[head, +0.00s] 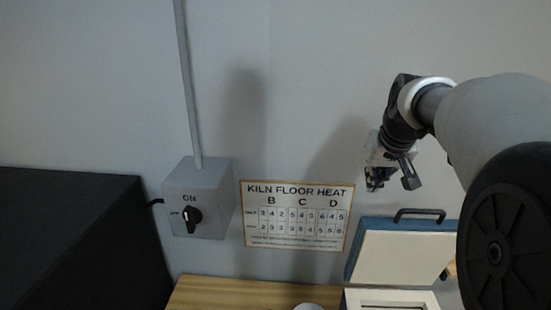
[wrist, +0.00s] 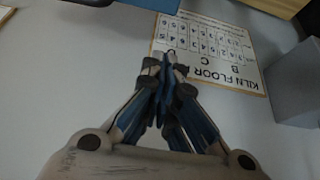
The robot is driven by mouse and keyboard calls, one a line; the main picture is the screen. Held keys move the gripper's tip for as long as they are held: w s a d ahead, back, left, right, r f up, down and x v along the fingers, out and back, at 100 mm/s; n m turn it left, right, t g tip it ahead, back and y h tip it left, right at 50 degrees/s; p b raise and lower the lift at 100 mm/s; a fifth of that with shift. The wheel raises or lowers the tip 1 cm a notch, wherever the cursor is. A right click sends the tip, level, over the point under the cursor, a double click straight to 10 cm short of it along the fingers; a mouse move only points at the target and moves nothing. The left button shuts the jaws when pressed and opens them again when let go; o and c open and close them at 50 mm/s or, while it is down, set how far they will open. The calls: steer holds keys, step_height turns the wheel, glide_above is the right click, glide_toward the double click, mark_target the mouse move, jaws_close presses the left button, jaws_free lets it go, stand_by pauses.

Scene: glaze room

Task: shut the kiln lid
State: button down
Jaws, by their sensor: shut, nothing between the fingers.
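The kiln lid (head: 400,258) stands raised near the wall at the lower right of the head view. It has a cream inner face, a blue edge and a dark handle (head: 419,212) along its top. The kiln's pale top rim (head: 429,299) shows below it, cut off by the frame. My gripper (head: 373,184) is up in front of the wall, above and a little left of the lid, touching nothing. In the wrist view its fingers (wrist: 166,62) are shut together and empty. A blue edge (wrist: 155,4) at the top there may be the lid.
A grey switch box (head: 198,198) with a knob is on the wall, beside a kiln floor heat chart (head: 296,216). A wooden table top (head: 240,291) lies below, with part of a white round thing (head: 308,307). A black block (head: 70,240) fills the lower left.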

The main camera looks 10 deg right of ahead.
step_height(320, 180, down, 9)
steer(key=w+d, duration=0.1)
steer(key=w, duration=0.1)
steer(key=shift+d, duration=0.4)
steer(key=shift+s+r, duration=0.1)
stand_by(0.3)
